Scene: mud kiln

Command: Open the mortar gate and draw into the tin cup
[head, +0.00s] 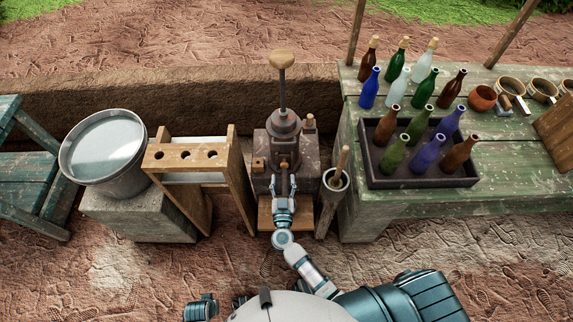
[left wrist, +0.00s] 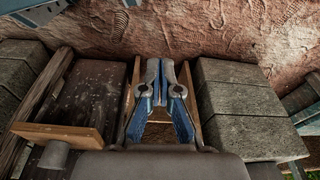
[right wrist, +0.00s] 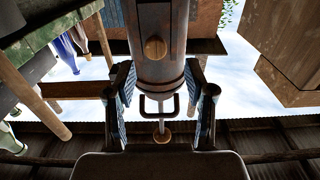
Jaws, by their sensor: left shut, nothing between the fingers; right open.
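The mortar press (head: 284,122) is a dark, rusty metal body on a stone block, with a wooden-knobbed rod (head: 282,60) rising from its top. In the right wrist view its rusty cylinder (right wrist: 158,50) bears a round wooden knob (right wrist: 155,48). A dark loop (right wrist: 159,107) shows lower in that view; I cannot tell if it is the gate handle. My right gripper (head: 283,182) is open in front of the press, its fingers (right wrist: 158,75) either side of the cylinder in view, contact unclear. My left gripper (left wrist: 167,75) is shut and empty. I cannot identify the tin cup for certain.
Cup-like vessels (head: 545,87) and several bottles (head: 396,88) stand on the green table (head: 430,205); a dark crate (head: 420,182) holds more bottles. A wooden rack (head: 190,156) and grey bucket (head: 103,150) stand left. A pot with a stick (head: 334,181) stands close right of the press.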

